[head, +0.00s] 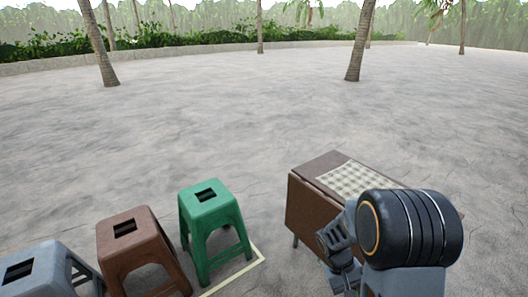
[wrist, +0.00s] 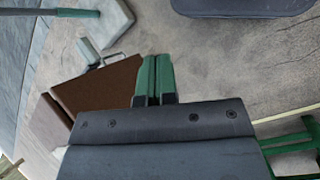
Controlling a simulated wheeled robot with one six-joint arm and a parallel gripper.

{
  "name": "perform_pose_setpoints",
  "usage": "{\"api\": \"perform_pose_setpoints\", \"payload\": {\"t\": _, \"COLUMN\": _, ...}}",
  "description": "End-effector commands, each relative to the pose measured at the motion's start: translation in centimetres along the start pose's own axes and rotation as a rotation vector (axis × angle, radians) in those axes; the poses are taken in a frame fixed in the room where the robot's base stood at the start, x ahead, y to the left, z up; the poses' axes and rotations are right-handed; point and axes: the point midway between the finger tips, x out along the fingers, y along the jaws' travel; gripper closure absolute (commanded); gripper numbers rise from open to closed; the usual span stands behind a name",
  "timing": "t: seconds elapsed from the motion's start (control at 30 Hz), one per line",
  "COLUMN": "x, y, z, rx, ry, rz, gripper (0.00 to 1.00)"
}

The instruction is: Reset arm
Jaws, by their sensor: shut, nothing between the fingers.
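My gripper (wrist: 154,62) shows in the wrist view with its two green fingers pressed together and nothing between them. My arm stands at the lower right of the head view, in front of the brown table, and covers part of it. The fingertips cannot be made out in the head view.
The brown table (head: 310,205) carries a checkered cloth (head: 347,180). A green stool (head: 211,208), a brown stool (head: 140,250) and a grey-blue stool (head: 45,270) stand at the lower left. Palm trunks (head: 360,45) rise farther back. The paved ground between is open.

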Motion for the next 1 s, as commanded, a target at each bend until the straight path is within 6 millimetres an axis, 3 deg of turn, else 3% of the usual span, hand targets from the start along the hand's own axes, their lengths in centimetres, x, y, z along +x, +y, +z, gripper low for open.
{"api": "perform_pose_setpoints", "payload": {"t": 0.03, "x": -4.0, "y": 0.3, "z": 2.2, "rx": 0.005, "ry": 0.077, "rz": -0.055, "gripper": 1.0}}
{"api": "perform_pose_setpoints", "payload": {"t": 0.2, "x": -12.7, "y": -0.2, "z": 7.1, "rx": 0.023, "ry": 0.328, "rz": -0.218, "gripper": 1.0}}
{"api": "perform_pose_setpoints", "payload": {"t": 0.3, "x": -17.2, "y": -0.2, "z": 10.0, "rx": 0.049, "ry": 0.465, "rz": -0.285, "gripper": 1.0}}
{"api": "perform_pose_setpoints", "payload": {"t": 0.5, "x": -23.8, "y": 0.7, "z": 14.9, "rx": 0.105, "ry": 0.662, "rz": -0.354, "gripper": 1.0}}
{"api": "perform_pose_setpoints", "payload": {"t": 0.73, "x": -28.4, "y": 2.2, "z": 17.9, "rx": 0.119, "ry": 0.799, "rz": -0.346, "gripper": 1.0}}
{"api": "perform_pose_setpoints", "payload": {"t": 1.0, "x": -28.6, "y": 2.2, "z": 18.1, "rx": 0.118, "ry": 0.805, "rz": -0.345, "gripper": 1.0}}
